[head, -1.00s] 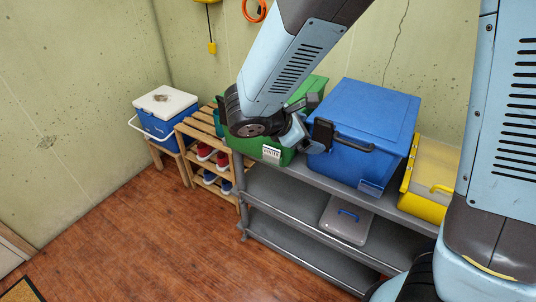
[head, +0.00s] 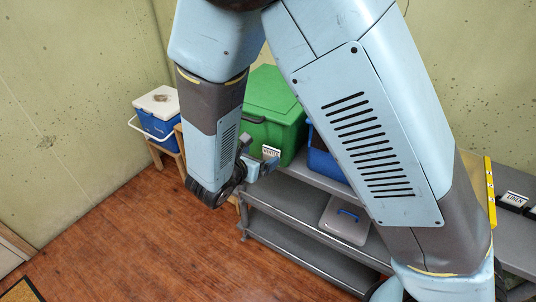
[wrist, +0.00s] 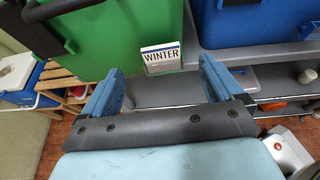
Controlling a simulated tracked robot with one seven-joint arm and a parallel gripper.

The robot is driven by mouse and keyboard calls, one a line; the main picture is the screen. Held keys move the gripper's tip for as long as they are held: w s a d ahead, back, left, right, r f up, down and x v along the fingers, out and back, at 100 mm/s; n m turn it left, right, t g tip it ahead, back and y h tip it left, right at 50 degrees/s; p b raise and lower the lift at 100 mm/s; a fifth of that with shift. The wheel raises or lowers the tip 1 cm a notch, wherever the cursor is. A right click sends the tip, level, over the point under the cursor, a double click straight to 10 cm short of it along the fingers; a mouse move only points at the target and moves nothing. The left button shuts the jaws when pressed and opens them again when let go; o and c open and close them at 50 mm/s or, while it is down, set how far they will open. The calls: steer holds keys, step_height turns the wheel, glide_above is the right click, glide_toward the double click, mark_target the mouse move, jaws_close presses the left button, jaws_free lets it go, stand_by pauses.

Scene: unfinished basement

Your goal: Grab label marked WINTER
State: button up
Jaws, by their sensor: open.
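The WINTER label (wrist: 161,57) is a white card with a blue band on the front of the green bin (wrist: 118,40), near its lower right corner. In the head view the label (head: 271,152) is partly covered by my gripper (head: 260,160). In the wrist view my gripper (wrist: 160,88) is open. Its two blue fingers stand apart, one to each side below the label, with nothing between them. The label appears just beyond the fingertips, still on the bin. The green bin also shows in the head view (head: 272,95).
The bin stands on a grey shelf unit (head: 300,228), beside a blue bin (wrist: 250,22). A lidded grey box (head: 345,219) sits on a lower shelf. A blue cooler (head: 158,120) stands at left. Open wooden floor (head: 110,240) lies in front.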

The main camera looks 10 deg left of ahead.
mark_target(270, 149)
steer(key=shift+x, duration=3.9)
steer(key=shift+a, duration=0.15)
steer(key=c, duration=1.1)
